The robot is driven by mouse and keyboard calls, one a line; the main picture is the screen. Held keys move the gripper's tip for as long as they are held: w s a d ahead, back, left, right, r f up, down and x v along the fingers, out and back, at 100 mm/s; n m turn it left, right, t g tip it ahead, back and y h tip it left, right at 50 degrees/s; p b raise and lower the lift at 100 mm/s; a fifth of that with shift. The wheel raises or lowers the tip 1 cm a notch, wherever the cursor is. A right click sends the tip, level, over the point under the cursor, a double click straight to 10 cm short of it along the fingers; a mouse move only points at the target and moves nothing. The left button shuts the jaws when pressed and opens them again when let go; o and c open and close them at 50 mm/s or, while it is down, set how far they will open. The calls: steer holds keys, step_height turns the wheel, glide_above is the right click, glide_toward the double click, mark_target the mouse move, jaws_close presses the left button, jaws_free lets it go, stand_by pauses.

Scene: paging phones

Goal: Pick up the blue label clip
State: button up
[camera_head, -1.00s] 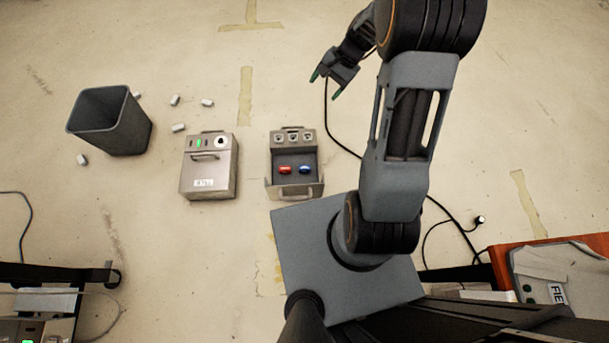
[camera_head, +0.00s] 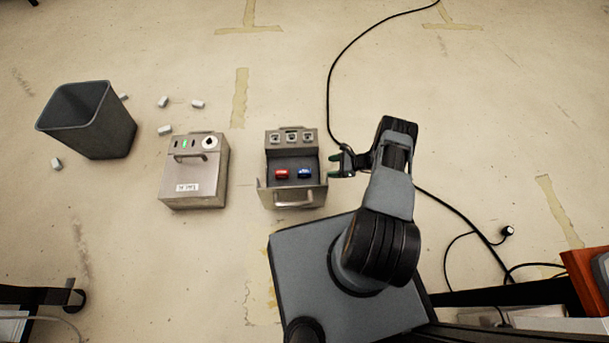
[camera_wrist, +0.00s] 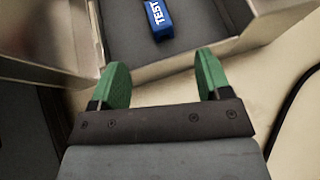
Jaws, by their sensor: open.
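The blue label clip (camera_head: 304,173) lies in the open metal case (camera_head: 294,204), to the right of a red clip (camera_head: 282,174). In the wrist view the blue clip (camera_wrist: 158,18) shows white lettering that reads TEST, and it lies on the dark floor of the case beyond my fingertips. My gripper (camera_head: 335,165) is just outside the right side of the case, pointing left at it. In the wrist view its two green fingers (camera_wrist: 163,75) are apart with nothing between them, and the case wall runs just ahead of them.
A closed metal box (camera_head: 195,170) stands left of the open case. Further left is a dark bin (camera_head: 105,130) with several small white pieces around it. A black cable (camera_head: 328,90) runs over the floor near my arm. The floor behind the case is clear.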

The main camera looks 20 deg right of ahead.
mark_target(306, 170)
steer(key=b+x, duration=0.3)
steer(key=x, duration=0.9)
steer(key=shift+a, duration=0.2)
steer(key=shift+c, duration=0.3)
steer(key=c, duration=1.1)
